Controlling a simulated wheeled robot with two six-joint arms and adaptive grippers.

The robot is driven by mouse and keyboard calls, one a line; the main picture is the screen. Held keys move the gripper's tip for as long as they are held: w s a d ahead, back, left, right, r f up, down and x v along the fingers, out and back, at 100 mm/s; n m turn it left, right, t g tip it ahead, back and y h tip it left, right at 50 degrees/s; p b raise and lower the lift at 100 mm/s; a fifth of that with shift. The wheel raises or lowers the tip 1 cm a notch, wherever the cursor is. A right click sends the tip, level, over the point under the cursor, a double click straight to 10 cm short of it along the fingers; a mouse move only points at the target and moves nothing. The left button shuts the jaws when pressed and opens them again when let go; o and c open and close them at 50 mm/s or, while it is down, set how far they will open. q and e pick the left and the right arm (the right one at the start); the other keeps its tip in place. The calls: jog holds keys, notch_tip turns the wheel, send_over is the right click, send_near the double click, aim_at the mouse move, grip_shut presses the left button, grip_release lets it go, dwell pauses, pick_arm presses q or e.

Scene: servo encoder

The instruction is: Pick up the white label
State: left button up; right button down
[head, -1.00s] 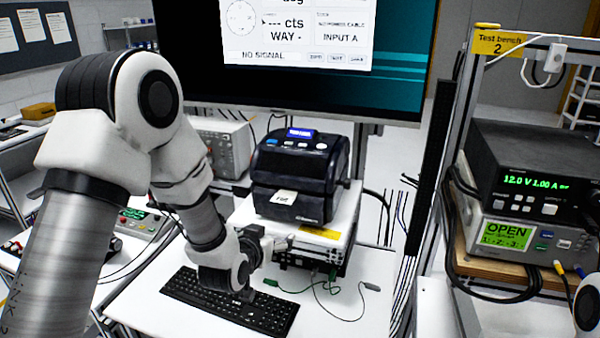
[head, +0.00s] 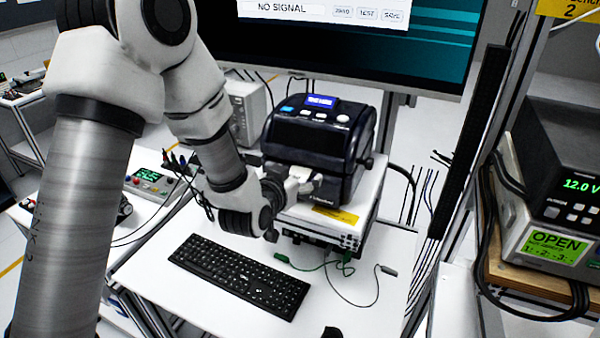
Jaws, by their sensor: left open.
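The black label printer (head: 318,135) stands on a white instrument box (head: 345,212) on the bench. My left gripper (head: 308,184) is at the printer's front slot, pointing right across its front face. Its jaws are open. The white label, which came out of that slot, is now mostly or wholly behind the gripper. A pale patch there may be part of it, but I cannot tell it from the gripper. I cannot tell whether the fingers are around the label or touching it. My right gripper is not in view.
A black keyboard (head: 240,276) lies in front of the printer. A green lead (head: 318,266) lies beside it. A large monitor (head: 440,45) stands behind. Power supplies (head: 560,200) stand on a shelf at the right. A small control box (head: 150,180) sits at the left.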

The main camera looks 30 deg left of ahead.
pick_arm(q)
jog(key=shift+v, duration=0.8)
jog(key=c, duration=0.4)
jog(key=shift+r, duration=0.1)
jog(key=shift+c, duration=1)
jog(key=shift+w+f, duration=0.25)
jog(key=shift+w, duration=0.25)
jog(key=shift+s+r, duration=0.1)
jog(key=shift+r, duration=0.05)
